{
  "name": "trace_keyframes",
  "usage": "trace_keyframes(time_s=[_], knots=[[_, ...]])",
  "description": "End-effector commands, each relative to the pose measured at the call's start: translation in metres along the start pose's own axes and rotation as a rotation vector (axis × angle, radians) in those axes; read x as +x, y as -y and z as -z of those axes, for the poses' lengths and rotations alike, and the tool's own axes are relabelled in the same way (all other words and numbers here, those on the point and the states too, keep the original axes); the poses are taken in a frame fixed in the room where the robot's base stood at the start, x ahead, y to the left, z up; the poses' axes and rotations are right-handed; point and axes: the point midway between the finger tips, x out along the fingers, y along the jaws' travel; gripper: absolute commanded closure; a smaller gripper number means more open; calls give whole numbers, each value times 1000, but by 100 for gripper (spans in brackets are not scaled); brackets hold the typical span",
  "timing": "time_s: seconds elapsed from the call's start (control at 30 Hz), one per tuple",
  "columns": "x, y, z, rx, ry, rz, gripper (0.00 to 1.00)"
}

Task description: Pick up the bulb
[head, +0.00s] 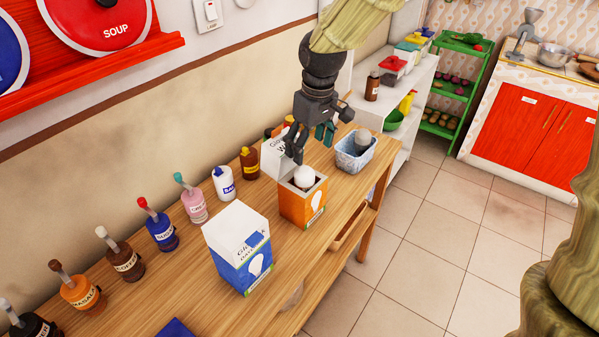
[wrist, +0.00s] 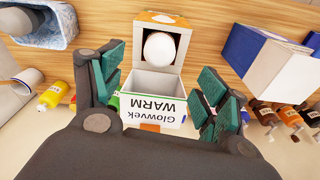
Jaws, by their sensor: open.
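A white bulb (head: 304,177) stands in an open orange and white box (head: 303,206) on the wooden table. In the wrist view the bulb (wrist: 159,46) shows as a white oval inside the box, whose raised white flap (wrist: 155,109) reads "Glowvek WARM". My gripper (head: 312,143) is above and slightly behind the box in the head view. In the wrist view its green-padded fingers (wrist: 157,98) are wide apart on both sides of the flap, with nothing between the pads. The bulb's lower part is hidden in the box.
A blue and white box (head: 240,262) stands nearer on the wooden table (head: 200,295). A pale blue basket (head: 355,157) holding a grey object is beyond the orange box. Several bottles line the wall side. Tiled floor lies open to the right.

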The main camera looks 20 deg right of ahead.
Motion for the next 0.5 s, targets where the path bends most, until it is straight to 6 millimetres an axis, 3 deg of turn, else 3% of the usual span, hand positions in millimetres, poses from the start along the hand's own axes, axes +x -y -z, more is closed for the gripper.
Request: trace_keyframes(time_s=[0.3, 0.5], knots=[[42, 3, 8, -11, 6, 3, 26], [54, 2, 9, -8, 4, 3, 26]])
